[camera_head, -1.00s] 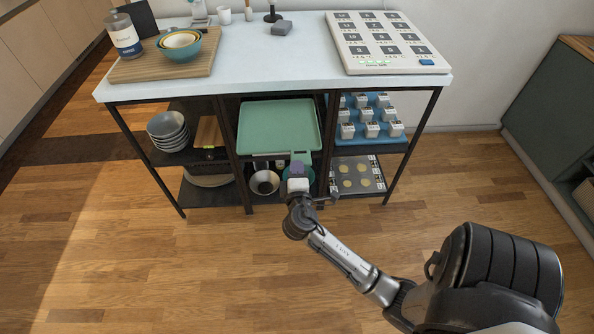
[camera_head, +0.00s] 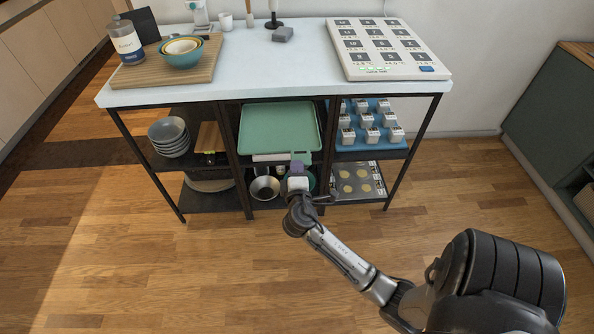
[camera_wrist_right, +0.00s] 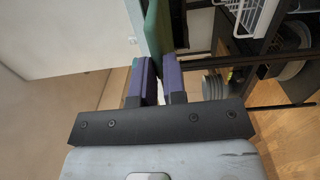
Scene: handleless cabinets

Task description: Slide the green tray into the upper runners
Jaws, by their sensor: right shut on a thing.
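The green tray (camera_head: 281,127) is in the upper part of the middle bay under the counter. In the right wrist view the green tray (camera_wrist_right: 151,30) stands edge-on between the purple fingers (camera_wrist_right: 160,80). The runners cannot be made out. My left gripper is not in view.
Below the tray are metal pans (camera_head: 265,188). Dark uprights flank the bay. Bowls (camera_head: 169,137) stand in the left bay, and a blue tray of small cups (camera_head: 372,143) is in the right bay. The floor (camera_head: 150,270) in front is clear.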

